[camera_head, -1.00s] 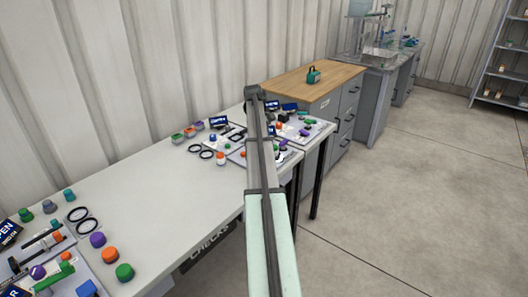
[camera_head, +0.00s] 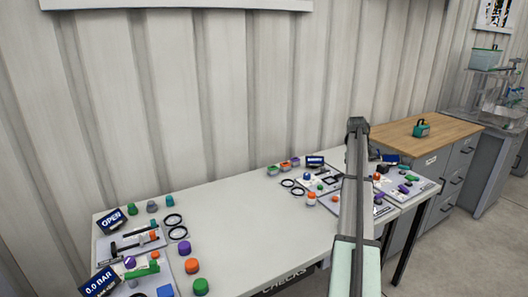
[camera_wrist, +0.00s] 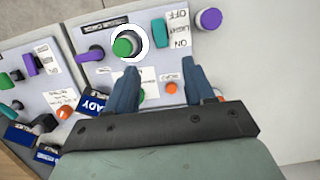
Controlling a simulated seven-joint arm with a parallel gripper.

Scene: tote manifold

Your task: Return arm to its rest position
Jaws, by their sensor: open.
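My arm reaches forward over the right part of the white table (camera_head: 255,228) in the head view, and its end hides some of the panels behind it. In the wrist view my gripper (camera_wrist: 165,78) shows two blue-grey fingers spread apart with nothing between them. The gripper is above this panel; I cannot tell the exact height.
At the table's left stand panels with an OPEN display (camera_head: 111,220) and a 0.0 BAR display (camera_head: 100,283), with several coloured caps and black rings. A wooden-topped cabinet (camera_head: 440,130) holds a teal box (camera_head: 421,129). The table's middle is clear.

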